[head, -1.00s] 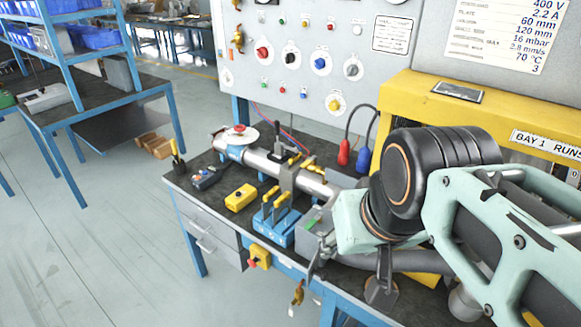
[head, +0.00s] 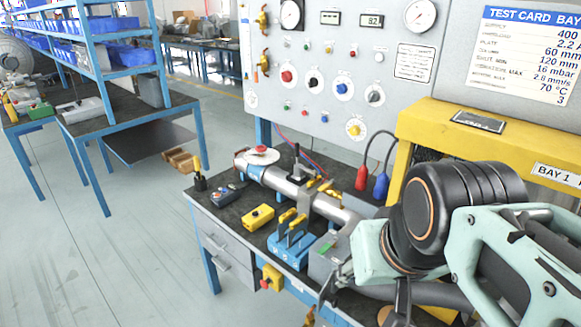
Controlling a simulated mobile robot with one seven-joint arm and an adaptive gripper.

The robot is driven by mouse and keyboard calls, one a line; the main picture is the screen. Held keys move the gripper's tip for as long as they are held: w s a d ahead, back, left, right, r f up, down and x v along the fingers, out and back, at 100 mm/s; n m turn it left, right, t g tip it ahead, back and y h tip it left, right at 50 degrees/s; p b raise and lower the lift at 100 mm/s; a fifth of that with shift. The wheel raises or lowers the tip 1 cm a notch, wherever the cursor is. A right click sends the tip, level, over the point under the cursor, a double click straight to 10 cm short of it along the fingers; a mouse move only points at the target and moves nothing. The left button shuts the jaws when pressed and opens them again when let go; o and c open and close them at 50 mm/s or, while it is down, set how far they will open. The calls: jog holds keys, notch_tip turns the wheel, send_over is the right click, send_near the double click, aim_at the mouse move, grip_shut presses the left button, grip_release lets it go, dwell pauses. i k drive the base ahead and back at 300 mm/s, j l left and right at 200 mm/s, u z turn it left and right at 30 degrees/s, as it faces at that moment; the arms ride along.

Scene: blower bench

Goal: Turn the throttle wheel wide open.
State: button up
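A white disc-like wheel with a red centre (head: 261,154) sits on top of the left end of a grey pipe on the bench; it looks like the throttle wheel. Its setting cannot be read. My gripper (head: 362,298) is low at the right of the head view, beyond the pale green wrist. Its finger parts look spread apart, with nothing seen between them, though the tips are partly cut off by the lower edge. The gripper is right of and nearer than the wheel, well apart from it.
A blue block with yellow-handled tools (head: 291,243) and a yellow box (head: 258,217) stand in front of the pipe (head: 272,178). A dark upright lever (head: 297,160) stands right of the wheel. The gauge panel (head: 330,105) rises behind. Open floor (head: 120,260) lies left.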

aim_at(260, 148)
jog(key=i+j, duration=0.2)
jog(key=i+j+z, duration=0.1)
jog(key=j, duration=0.35)
jog(key=i+j, duration=0.45)
jog(key=j, duration=0.2)
jog(key=i+j+z, duration=0.1)
jog(key=j, duration=0.25)
jog(key=i+j, duration=0.25)
jog(key=i+j+z, duration=0.1)
jog(key=j, duration=0.3)
jog(key=i+j, duration=0.2)
jog(key=j, duration=0.15)
jog(key=i+j, duration=0.25)
jog(key=k, duration=0.15)
jog(key=l+z, duration=0.05)
